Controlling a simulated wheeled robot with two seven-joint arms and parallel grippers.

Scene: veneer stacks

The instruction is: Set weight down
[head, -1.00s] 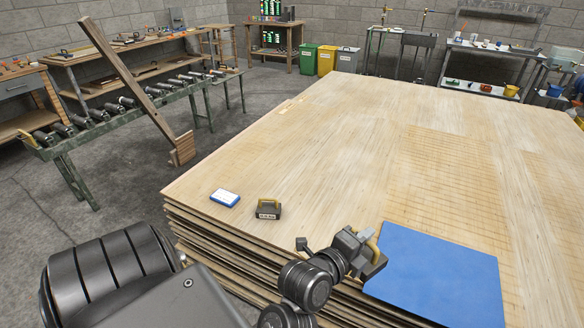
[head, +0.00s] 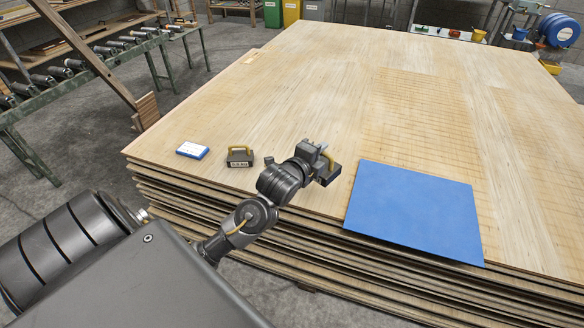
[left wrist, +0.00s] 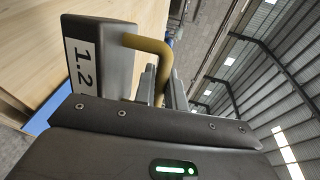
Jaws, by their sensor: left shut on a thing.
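My left gripper (head: 317,152) is shut on the yellow handle of a dark weight (head: 329,175). In the left wrist view the weight (left wrist: 103,62) has a white label reading 1.2, and its handle (left wrist: 150,46) runs to the gripper fingers (left wrist: 157,88). The weight is over the veneer stack (head: 290,75), just left of the blue sheet (head: 415,212). I cannot tell whether its underside touches the veneer. A second dark weight with a yellow handle (head: 240,157) stands upright on the stack, left of my gripper. My right gripper is not in view.
A blue and white box (head: 192,150) lies near the stack's left corner. A wooden post (head: 85,45) leans at the left by a green roller conveyor (head: 110,55). The stack's top is clear behind my gripper.

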